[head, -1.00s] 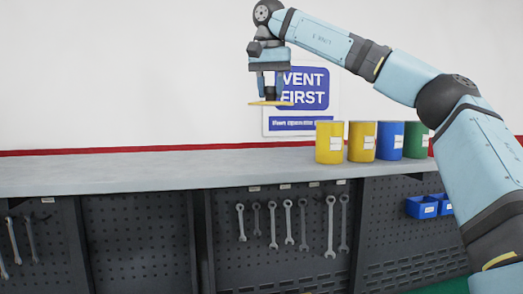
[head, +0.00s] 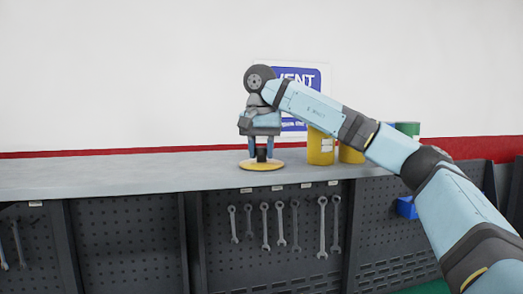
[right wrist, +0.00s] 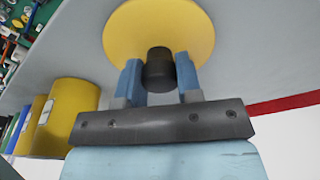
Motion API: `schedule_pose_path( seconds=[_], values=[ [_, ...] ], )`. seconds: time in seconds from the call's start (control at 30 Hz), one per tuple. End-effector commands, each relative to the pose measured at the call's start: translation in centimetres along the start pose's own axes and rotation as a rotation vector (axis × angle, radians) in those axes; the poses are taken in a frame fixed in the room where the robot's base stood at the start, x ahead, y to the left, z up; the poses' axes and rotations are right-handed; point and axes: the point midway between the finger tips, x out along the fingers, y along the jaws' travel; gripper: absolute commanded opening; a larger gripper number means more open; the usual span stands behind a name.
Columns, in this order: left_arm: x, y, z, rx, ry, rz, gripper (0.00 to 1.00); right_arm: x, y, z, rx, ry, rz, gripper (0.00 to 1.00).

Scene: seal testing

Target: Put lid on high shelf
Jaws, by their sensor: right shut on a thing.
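The lid (head: 262,166) is a flat yellow disc with a black knob; it also shows in the right wrist view (right wrist: 140,25). The high shelf (head: 100,176) is the long grey ledge above the dark pegboards. My right gripper (head: 261,152) points down and is shut on the knob, with a blue finger on each side of it in the right wrist view (right wrist: 160,70). The lid is level at the shelf's surface, near the front edge. Whether it touches the shelf or hovers just above cannot be told. My left gripper is not in view.
Several canisters stand on the shelf to the right, including a yellow one (head: 320,148) and a green one (head: 408,129), partly behind my right arm. Wrenches (head: 322,228) hang below. The shelf left of the lid is clear. A blue sign (head: 300,78) is on the wall.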

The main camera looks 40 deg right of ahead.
Motion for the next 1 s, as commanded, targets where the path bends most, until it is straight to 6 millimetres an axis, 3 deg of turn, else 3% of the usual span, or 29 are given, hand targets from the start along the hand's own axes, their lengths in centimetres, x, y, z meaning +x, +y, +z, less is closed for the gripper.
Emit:
schedule_pose_path(
  seconds=[0.37, 0.4, 0.5, 0.77, 1.0],
  values=[
    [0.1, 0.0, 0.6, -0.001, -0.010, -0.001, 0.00, 0.3, 0.0, 0.0, 0.000, 0.000, -0.001, 0.00],
    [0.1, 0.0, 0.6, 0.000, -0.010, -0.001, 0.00, 0.3, 0.0, 0.0, 0.001, 0.000, -0.001, 0.40],
    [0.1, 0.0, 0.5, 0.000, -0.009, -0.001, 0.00, 0.3, 0.0, 0.0, 0.001, 0.000, -0.001, 0.58],
    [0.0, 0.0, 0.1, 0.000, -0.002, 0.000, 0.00, 0.2, 0.0, 0.0, 0.001, 0.000, -0.001, 0.58],
    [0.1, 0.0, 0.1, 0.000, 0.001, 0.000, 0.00, -1.4, 0.0, 0.0, 0.001, 0.002, -0.002, 0.58]
  ],
)
